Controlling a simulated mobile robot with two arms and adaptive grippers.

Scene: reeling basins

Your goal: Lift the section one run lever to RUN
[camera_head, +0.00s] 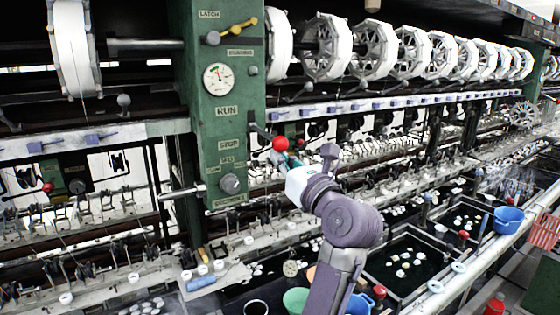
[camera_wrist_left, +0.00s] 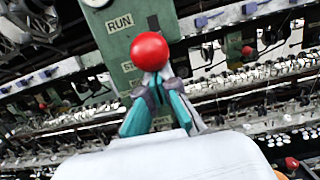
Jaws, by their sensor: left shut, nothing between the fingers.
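The run lever is a dark bar on the right side of the green control post (camera_head: 222,165), ending in a red ball knob (camera_head: 280,143). In the head view it slopes slightly down to the right, its knob about level with the STOP label and below the RUN label (camera_head: 227,111). My left gripper (camera_head: 289,160) is shut and empty, its fingertips just below the knob. In the left wrist view the red knob (camera_wrist_left: 149,51) appears directly beyond the closed teal and grey fingers (camera_wrist_left: 152,92). I cannot tell whether they touch it. My right gripper is not in view.
The post carries a gauge (camera_head: 218,79), a yellow latch handle (camera_head: 240,27) and a dark knob (camera_head: 230,184). White reels (camera_head: 327,47) line the top. Below are basins (camera_head: 408,262), a blue bucket (camera_head: 508,219) and rows of small fittings close around my arm.

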